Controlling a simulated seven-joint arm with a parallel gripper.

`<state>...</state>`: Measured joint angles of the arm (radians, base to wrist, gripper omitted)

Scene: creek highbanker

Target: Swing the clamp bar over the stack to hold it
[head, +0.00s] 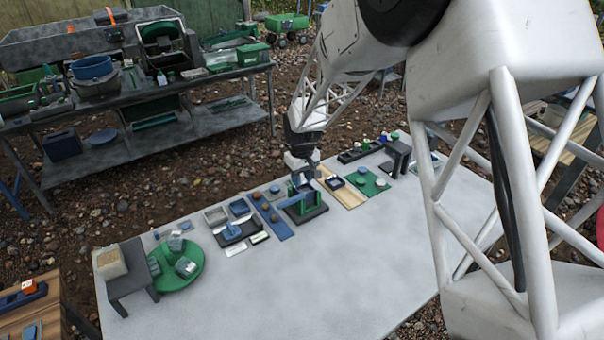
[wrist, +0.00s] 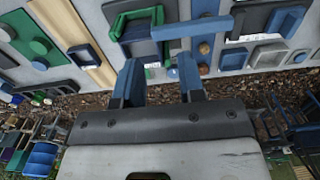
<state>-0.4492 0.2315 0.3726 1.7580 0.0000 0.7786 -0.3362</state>
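The clamp fixture has a dark base (head: 306,213) on the grey table, with a green frame (wrist: 158,17) on it. The stack appears to be the dark blue piece (wrist: 134,33) inside the frame; its layers cannot be made out. The blue clamp bar (wrist: 196,27) reaches from the frame's edge out to the side, over the blue strip, mostly clear of the frame. My gripper (wrist: 159,68) is open, its two blue fingers apart with nothing seen between them. In the head view my gripper (head: 302,168) is just above the fixture, hiding part of it.
A blue strip (head: 280,232) with round pieces lies left of the fixture. A wooden board (head: 341,188) and a green mat (head: 378,190) lie to its right. A round green tray (head: 180,279) and a dark stand (head: 134,276) are at far left. The table's front is clear.

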